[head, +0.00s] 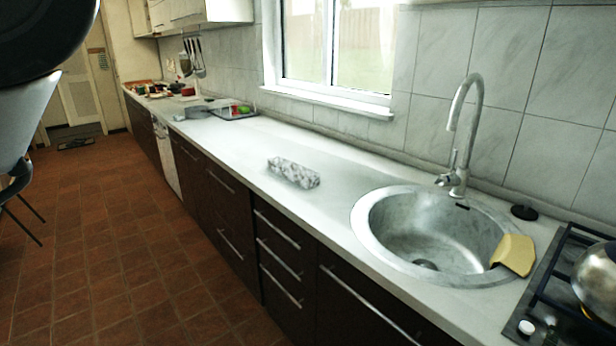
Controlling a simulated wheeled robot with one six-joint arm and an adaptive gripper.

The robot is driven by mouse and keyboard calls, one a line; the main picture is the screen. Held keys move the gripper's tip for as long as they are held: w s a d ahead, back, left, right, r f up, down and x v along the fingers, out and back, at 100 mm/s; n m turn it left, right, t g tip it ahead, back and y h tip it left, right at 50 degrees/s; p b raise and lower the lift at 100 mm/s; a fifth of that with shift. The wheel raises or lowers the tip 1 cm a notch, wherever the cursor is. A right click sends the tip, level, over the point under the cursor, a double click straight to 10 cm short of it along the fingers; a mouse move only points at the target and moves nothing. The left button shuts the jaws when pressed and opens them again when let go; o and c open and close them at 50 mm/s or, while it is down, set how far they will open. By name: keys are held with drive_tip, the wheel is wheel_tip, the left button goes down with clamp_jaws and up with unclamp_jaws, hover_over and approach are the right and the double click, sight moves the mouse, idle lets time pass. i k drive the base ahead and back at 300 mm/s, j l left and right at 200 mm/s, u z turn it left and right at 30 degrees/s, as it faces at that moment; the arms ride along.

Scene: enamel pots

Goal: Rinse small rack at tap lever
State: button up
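The steel tap (459,130) rises behind the round sink at the right, with a curved spout. Its small lever (444,181) sits low on the tap body, on the left side. A small grey-white, mottled long object (293,172) lies on the counter left of the sink; I cannot tell whether it is the small rack. A low dark tray or rack (235,113) with coloured items stands farther back on the counter.
The round sink (375,235) looks empty, with a yellow cloth or board (514,255) over its right rim. A kettle or pot (597,278) stands on the hob at the right edge. A pale chair (25,120) stands at left; the tiled floor (110,250) is clear.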

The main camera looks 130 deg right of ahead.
sight(450, 175)
drive_tip(key=z, duration=4.4)
drive_tip(key=k+l+z, duration=0.3)
drive_tip(key=z, duration=0.15)
drive_tip(key=k, duration=0.05)
